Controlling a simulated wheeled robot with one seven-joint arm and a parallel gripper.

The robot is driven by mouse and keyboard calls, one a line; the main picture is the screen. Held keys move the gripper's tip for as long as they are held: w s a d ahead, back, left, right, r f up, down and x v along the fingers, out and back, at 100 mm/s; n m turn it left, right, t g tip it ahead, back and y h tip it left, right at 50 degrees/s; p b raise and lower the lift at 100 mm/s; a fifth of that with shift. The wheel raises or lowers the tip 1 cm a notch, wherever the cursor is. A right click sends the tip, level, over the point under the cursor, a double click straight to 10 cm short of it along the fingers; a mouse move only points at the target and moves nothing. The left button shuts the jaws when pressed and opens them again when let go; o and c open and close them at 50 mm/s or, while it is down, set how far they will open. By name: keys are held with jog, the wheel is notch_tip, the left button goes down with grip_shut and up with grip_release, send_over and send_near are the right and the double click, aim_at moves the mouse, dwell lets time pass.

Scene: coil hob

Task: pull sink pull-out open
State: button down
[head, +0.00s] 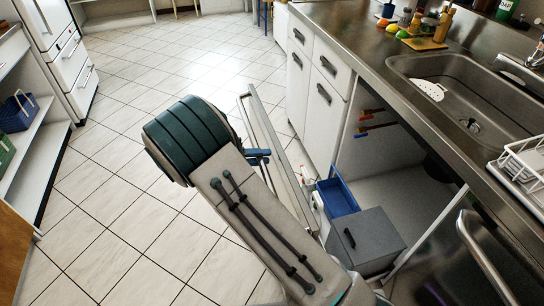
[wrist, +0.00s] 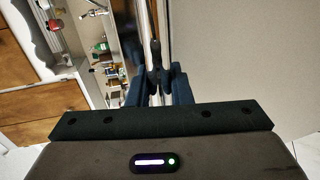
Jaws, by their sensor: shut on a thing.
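The sink pull-out's pale front panel (head: 268,130) stands out from the cabinet below the sink, with the space under the sink exposed. A blue bin (head: 338,197) and a grey lidded bin (head: 368,238) show behind the panel. My gripper (head: 258,155) is at the panel's outer side, mostly hidden by my arm. The exact finger contact is partly hidden.
The sink (head: 465,95) and steel counter lie above right. White drawers (head: 318,90) adjoin the opening. A curved metal handle (head: 480,255) is at lower right. The tiled floor (head: 110,185) to the left is clear; shelves (head: 30,140) line the far left.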

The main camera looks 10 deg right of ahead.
jog(key=shift+s+a+f, duration=0.1)
jog(key=shift+s+a, duration=0.1)
jog(key=shift+a, duration=0.45)
jog(key=c, duration=1.3)
grip_release()
jog(key=shift+c, duration=0.2)
jog(key=v, duration=1.4)
